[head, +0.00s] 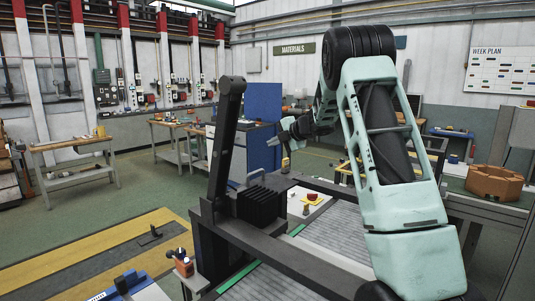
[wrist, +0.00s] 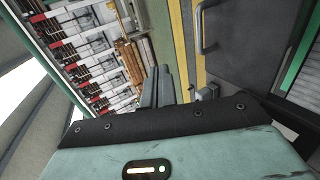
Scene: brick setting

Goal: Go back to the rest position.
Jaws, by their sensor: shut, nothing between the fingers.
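My gripper (head: 273,142) is at the end of my raised, folded pale-green arm in the head view, small and partly dark against the room behind. It points to the left, above the far end of the workbench. In the wrist view the two grey fingers of my gripper (wrist: 157,85) stand side by side, shut with nothing held between them. The picture from the wrist is tilted, with the wall racks and floor turned on their side.
A dark upright post (head: 226,145) stands left of my gripper. A brown octagonal block (head: 494,183) sits at right. Open floor (head: 110,215) lies left.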

